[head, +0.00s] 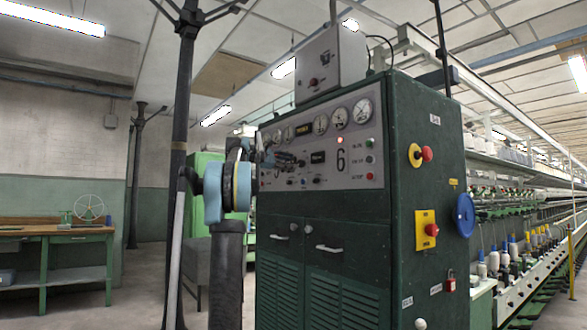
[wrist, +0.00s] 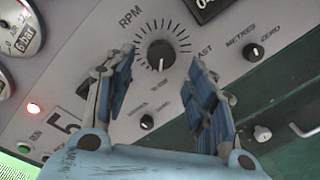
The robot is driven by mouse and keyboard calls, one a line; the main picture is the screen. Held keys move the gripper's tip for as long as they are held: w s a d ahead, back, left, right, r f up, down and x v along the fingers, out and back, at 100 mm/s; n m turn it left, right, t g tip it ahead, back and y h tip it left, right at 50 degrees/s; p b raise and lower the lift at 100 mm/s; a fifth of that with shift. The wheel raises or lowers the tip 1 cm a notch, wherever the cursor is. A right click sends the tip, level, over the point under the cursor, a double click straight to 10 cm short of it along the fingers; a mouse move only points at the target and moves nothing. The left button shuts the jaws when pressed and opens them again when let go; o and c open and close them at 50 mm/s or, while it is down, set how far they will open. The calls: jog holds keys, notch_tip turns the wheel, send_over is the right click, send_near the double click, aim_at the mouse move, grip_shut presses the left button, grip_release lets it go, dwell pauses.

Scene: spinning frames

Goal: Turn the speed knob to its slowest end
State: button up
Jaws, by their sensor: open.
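The speed knob (wrist: 159,55) is a dark round knob inside a ring of tick marks, with "RPM" printed beside it. A pale pointer mark on the knob points toward the bottom of the wrist view. "FAST" is printed to the knob's right; a blurred word below it is hard to read. My gripper (wrist: 162,58) is open, with one blue-padded finger on each side of the knob in the wrist view. I cannot tell how far the fingertips are from the panel. In the head view my gripper (head: 288,161) is in front of the control panel (head: 340,110) and the knob cannot be made out.
Smaller knobs (wrist: 147,122) and (wrist: 252,52) "ZERO" knob sit near the speed knob. A lit red lamp (wrist: 34,109) and gauges (wrist: 22,28) are at left. The green cabinet (head: 330,230) carries the panel. Red buttons (head: 427,154) are on its side.

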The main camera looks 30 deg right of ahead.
jog(key=a, duration=0.7)
jog(key=shift+r, duration=0.15)
jog(key=shift+s, duration=0.1)
jog(key=s+a+f+m+y, duration=0.2)
jog(key=s+a+f+y, duration=0.3)
jog(key=s+a+f, duration=0.8)
jog(key=s+a+f+m+y, duration=0.3)
jog(key=s+a+f, duration=1.1)
jog(key=f, duration=1.8)
jog(key=s+a+f+m+t+y, duration=0.1)
jog(key=s+a+f+y, duration=0.8)
jog(key=f, duration=1.4)
jog(key=s+a+m, duration=0.1)
jog(key=s+a, duration=0.3)
jog(key=s, duration=0.2)
jog(key=shift+a+m, duration=0.35)
jog(key=shift+m, duration=0.05)
jog(key=shift+w+f, duration=0.2)
jog(key=shift+w, duration=0.3)
